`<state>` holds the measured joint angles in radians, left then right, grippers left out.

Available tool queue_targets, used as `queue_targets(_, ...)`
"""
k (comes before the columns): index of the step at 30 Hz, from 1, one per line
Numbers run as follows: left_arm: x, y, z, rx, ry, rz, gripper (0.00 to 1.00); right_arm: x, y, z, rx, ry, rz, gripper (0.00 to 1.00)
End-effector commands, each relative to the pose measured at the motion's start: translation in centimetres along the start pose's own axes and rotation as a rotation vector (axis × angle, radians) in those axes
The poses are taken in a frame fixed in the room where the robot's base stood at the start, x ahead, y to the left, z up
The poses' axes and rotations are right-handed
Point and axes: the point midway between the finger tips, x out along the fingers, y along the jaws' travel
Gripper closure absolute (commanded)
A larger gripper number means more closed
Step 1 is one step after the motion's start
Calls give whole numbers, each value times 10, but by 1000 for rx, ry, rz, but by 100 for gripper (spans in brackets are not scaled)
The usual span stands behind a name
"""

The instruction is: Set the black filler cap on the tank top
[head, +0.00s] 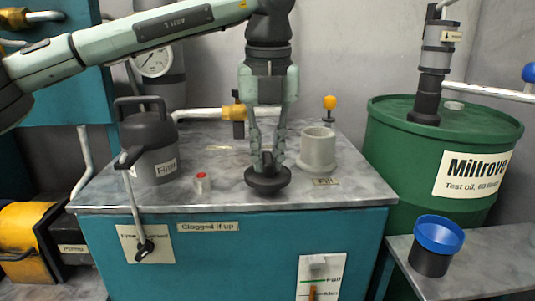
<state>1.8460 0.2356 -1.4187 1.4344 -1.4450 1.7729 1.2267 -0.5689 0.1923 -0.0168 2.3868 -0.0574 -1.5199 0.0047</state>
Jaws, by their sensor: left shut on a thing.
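The black filler cap (268,184) is a round dark disc with a raised grip on top. It is upright over the front middle of the grey marbled tank top (225,193); I cannot tell whether it touches the surface. My left gripper (267,160) points down and is shut on the cap's grip. The light grey filler neck (318,152), a short open cylinder on a flange, stands to the right of the cap, behind the "Fill" label (326,182). The cap is apart from it. My right gripper is not in view.
A dark grey filter housing (150,145) with a lever stands at left, near a small red-topped fitting (202,182). A green drum (440,130) and blue funnel (438,234) are at right.

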Motion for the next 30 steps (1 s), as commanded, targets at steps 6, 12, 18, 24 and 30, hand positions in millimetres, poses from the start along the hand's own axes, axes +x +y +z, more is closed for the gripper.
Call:
queue_targets(6,4,0,0,0,0,0,100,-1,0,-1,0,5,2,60)
queue_targets(12,3,0,0,0,1,0,64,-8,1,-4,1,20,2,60)
queue_targets(18,3,0,0,0,1,1,64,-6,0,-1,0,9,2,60)
queue_targets(24,-6,0,0,-1,-1,0,64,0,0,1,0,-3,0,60)
queue_targets(30,-46,0,1,-1,-4,-1,64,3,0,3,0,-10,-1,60)
